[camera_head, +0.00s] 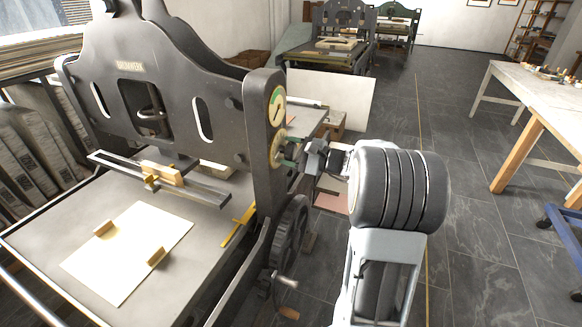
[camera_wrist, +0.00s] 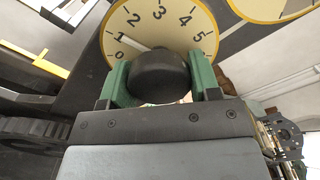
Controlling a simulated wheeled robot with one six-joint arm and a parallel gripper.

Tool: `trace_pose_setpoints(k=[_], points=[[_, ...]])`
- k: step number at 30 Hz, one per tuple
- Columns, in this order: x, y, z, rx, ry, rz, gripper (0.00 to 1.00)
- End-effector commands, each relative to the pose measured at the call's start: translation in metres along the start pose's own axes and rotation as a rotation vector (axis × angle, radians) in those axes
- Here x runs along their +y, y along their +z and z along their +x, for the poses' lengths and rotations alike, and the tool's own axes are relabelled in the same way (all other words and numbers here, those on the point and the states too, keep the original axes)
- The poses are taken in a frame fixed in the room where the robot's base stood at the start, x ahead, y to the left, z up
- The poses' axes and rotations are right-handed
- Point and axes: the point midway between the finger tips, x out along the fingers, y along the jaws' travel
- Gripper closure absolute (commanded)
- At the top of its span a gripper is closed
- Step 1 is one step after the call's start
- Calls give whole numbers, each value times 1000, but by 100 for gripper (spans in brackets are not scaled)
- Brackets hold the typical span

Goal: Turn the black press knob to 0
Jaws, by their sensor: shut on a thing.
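The black press knob (camera_wrist: 157,77) sits in front of a cream dial (camera_wrist: 155,22) marked 0 to 5 in the wrist view. A white pointer mark (camera_wrist: 133,43) shows beside the knob and points at about 1. My gripper (camera_wrist: 160,80) is shut on the knob, with one green finger on each side. In the head view my gripper (camera_head: 290,153) reaches from the right to the lower dial (camera_head: 277,146) on the press's side frame. The knob is mostly hidden there by my fingers.
A second round gauge (camera_head: 278,105) is just above the dial. The dark press frame (camera_head: 265,195) and its large handwheel (camera_head: 287,240) stand close to the left of my arm. The floor to the right is open up to a worktable (camera_head: 530,95).

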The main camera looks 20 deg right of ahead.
Motion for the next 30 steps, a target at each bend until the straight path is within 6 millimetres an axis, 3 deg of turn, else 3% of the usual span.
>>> trace_pose_setpoints(k=[1,15,30], points=[[8,-5,0,0,-2,-50,67],[4,-3,0,0,-1,-434,67],[-1,0,0,0,0,-605,67]])
